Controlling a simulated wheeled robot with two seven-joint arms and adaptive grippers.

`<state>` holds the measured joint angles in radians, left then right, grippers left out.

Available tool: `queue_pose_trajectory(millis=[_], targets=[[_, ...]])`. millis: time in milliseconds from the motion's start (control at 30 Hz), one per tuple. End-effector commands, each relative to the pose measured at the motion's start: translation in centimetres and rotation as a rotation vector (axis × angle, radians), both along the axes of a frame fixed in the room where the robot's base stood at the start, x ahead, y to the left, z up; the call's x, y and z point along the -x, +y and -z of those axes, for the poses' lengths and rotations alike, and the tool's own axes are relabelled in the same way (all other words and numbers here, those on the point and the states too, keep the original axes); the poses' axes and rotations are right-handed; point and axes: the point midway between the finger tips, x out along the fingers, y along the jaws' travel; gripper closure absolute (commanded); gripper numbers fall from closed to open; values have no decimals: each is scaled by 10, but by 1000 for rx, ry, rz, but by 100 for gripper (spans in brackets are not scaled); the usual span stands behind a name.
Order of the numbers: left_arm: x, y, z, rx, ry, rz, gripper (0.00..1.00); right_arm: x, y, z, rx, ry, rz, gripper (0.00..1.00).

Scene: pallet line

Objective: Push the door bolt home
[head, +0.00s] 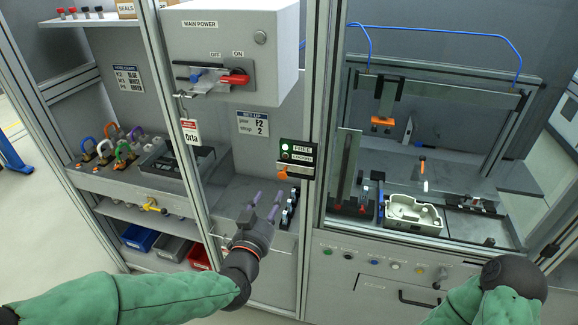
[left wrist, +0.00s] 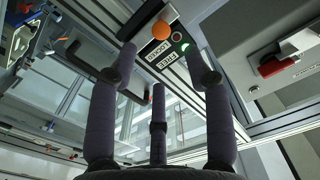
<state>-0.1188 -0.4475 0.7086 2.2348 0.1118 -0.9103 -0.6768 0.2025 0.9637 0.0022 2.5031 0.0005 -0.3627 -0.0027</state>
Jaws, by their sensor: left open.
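The door bolt shows as an orange knob (head: 283,174) under a small box labelled FREE and LOCKED (head: 297,153) on the post beside the glazed door. A green lamp is lit next to FREE. In the left wrist view the box appears upside down, with the orange knob (left wrist: 168,30) at its edge. My left gripper (head: 264,202) is open and empty, below and left of the knob and apart from it. In the left wrist view its fingers (left wrist: 165,65) spread below the box. Dark parts at the head view's right edge may be my right gripper; its jaws are unclear.
The power box (head: 232,50) with a red handle juts out above left. The glazed cell on the right holds a pale casting (head: 411,214). A black door handle (left wrist: 90,65) shows in the left wrist view.

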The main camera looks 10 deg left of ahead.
Motion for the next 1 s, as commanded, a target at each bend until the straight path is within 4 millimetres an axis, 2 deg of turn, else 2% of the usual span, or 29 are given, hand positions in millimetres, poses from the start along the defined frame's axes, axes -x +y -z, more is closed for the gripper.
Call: queue_pose_trajectory(millis=[233,700,1000], targets=[[-16,-1,-2,-3,-7,-1,50,1,0,3,0,1,0,100],[-89,-3,-2,-3,-6,0,50,0,0,12,0,1,0,100],[-107,-4,-2,-3,-6,0,50,0,0,14,0,1,0,100]])
